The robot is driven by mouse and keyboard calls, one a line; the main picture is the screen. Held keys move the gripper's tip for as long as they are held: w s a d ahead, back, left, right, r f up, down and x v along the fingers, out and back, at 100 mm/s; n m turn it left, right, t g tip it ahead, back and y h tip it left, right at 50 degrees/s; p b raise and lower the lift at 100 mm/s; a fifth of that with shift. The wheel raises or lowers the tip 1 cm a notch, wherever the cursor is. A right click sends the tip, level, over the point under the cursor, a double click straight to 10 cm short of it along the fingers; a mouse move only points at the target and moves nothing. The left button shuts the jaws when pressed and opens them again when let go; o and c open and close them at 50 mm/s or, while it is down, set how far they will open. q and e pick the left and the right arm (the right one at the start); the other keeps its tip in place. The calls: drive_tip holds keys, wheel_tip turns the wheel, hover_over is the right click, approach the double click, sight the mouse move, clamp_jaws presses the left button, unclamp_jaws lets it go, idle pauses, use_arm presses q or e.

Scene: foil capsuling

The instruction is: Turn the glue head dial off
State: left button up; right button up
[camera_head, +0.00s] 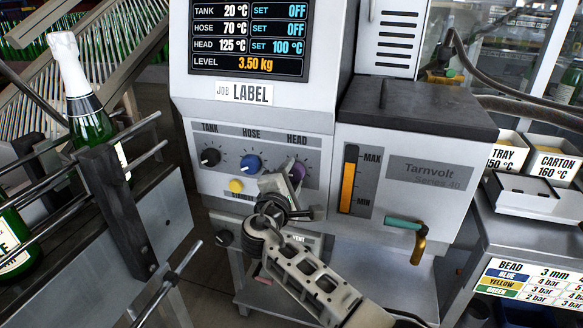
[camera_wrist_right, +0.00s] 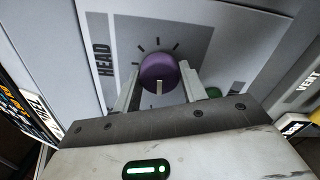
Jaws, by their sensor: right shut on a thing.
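The glue head dial is a purple knob (camera_wrist_right: 159,72) on the machine's front panel, beside the word HEAD, with a pale pointer mark and tick marks around it. In the head view the purple dial (camera_head: 298,170) shows just above my right gripper (camera_head: 285,184). In the right wrist view the fingers of my right gripper (camera_wrist_right: 159,84) stand on either side of the knob and are shut on it. The display (camera_head: 250,38) reads HEAD 125 °C with SET 100 °C, while TANK and HOSE read SET OFF. My left gripper is not in view.
A black TANK dial (camera_head: 210,157) and a blue HOSE dial (camera_head: 250,163) sit left of the purple one. A yellow button (camera_head: 236,186) is below them. A level gauge (camera_head: 348,180) and a teal-handled valve (camera_head: 405,224) are to the right. Bottles stand on a railed conveyor (camera_head: 60,190) at left.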

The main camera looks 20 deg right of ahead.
drive_tip(key=n+p, duration=0.2)
drive_tip(key=n, duration=0.1)
drive_tip(key=shift+r+n, duration=0.15)
drive_tip(key=shift+n, duration=0.25)
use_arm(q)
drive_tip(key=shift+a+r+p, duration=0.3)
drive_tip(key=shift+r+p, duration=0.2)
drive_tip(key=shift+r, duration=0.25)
use_arm(e)
drive_tip(key=shift+n, duration=0.5)
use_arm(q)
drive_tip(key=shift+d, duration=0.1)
use_arm(e)
drive_tip(key=o, duration=1)
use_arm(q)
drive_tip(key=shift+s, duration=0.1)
use_arm(e)
drive_tip(key=shift+s, duration=0.1)
